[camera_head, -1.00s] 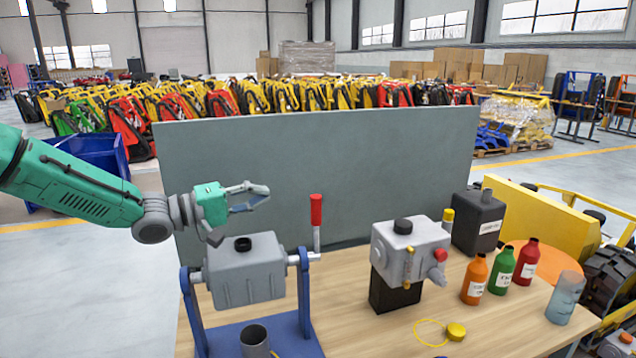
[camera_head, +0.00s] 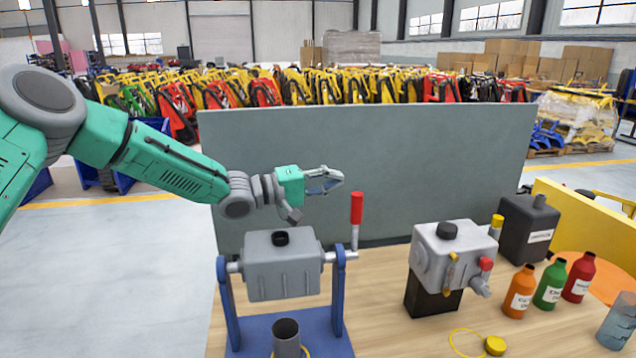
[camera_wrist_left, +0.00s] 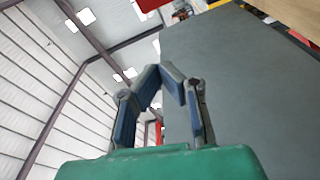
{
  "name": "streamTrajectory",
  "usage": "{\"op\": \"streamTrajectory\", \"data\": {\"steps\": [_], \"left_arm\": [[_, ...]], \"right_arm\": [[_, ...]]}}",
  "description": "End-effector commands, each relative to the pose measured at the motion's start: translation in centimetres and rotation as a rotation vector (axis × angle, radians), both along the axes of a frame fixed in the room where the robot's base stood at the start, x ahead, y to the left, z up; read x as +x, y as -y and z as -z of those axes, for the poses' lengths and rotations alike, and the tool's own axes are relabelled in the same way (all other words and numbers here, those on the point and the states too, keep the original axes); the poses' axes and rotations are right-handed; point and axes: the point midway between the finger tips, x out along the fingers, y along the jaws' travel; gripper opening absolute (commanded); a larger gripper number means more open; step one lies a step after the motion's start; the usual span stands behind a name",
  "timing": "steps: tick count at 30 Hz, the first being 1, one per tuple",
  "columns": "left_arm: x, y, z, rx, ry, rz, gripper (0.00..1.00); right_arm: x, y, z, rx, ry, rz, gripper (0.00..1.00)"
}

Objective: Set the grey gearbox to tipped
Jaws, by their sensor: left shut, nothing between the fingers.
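A grey gearbox (camera_head: 283,275) hangs between the posts of a blue stand (camera_head: 229,308) on the table. It looks level, with its black cap (camera_head: 280,238) on top. A lever with a red grip (camera_head: 357,208) stands upright at its right end. My left gripper (camera_head: 339,178) is shut and empty, above the gearbox and just left of the red grip in the picture; I see no contact. In the left wrist view its fingers (camera_wrist_left: 163,77) meet at the tips, and a bit of red shows behind them. My right gripper is not in view.
An open grey cup (camera_head: 286,338) stands below the gearbox. A second grey housing (camera_head: 452,256) sits on a black block at the right. Several bottles, a black canister (camera_head: 527,230) and a yellow cap (camera_head: 495,345) are farther right. A grey panel (camera_head: 420,160) rises behind.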

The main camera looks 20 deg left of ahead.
Motion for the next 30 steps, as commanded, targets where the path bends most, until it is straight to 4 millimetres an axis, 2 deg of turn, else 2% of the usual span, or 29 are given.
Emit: {"op": "streamTrajectory", "data": {"steps": [3,6,10,15,30], "left_arm": [[1.5,1.7,0.0,0.000,0.000,0.002,0.00],[2.2,2.7,0.0,-0.001,-0.003,0.000,0.00],[0.2,3.3,0.2,-0.004,-0.003,0.000,0.00],[-1.1,3.8,0.5,-0.003,0.000,0.000,0.00],[-1.4,4.0,0.6,0.003,0.005,0.000,0.00]], "right_arm": [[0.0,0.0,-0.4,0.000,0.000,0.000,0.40],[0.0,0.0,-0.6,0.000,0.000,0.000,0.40],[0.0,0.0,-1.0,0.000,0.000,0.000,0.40],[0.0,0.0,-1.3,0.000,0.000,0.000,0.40],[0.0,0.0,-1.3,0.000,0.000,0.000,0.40]]}}
